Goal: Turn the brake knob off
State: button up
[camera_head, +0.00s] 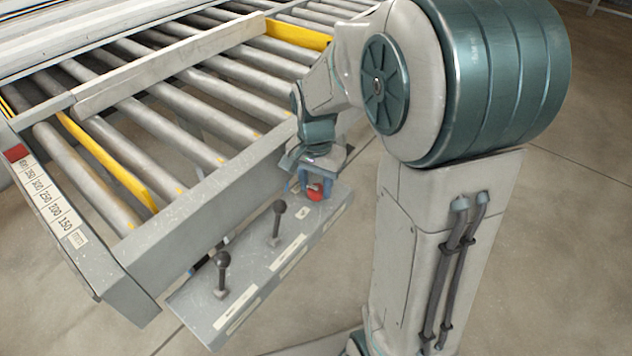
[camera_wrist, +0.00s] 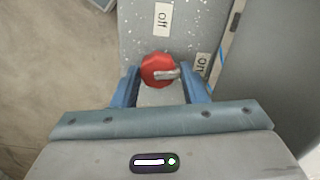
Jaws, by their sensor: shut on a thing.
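The brake knob (camera_wrist: 155,66) is red with a pale pointer bar, and it sits on the grey control panel (camera_wrist: 140,32). In the wrist view the bar points right, roughly toward the "on" label (camera_wrist: 201,65). The "off" label (camera_wrist: 162,19) is above the knob. My gripper (camera_wrist: 159,73) is shut on the knob, one blue finger on each side of it. In the head view the red knob (camera_head: 316,192) shows at the far end of the panel, below my gripper (camera_head: 306,184), which hides part of it.
Two black-knobbed levers (camera_head: 277,222) (camera_head: 222,272) stand on the same panel, nearer the front. A roller conveyor (camera_head: 160,130) with a grey side frame runs behind the panel. A scale strip (camera_head: 55,210) lies on its left edge. Bare floor is open at the right.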

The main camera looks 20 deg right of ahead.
aim_at(316, 188)
jog(key=n, duration=0.4)
jog(key=shift+n, duration=0.3)
jog(key=n, duration=0.3)
jog(key=shift+n, duration=0.4)
jog(key=n, duration=0.3)
jog(key=shift+r, duration=0.1)
jog(key=shift+s+n, duration=0.1)
jog(key=shift+n, duration=2)
jog(key=o, duration=1)
jog(key=shift+c, duration=0.2)
notch_tip(316, 188, up, 14)
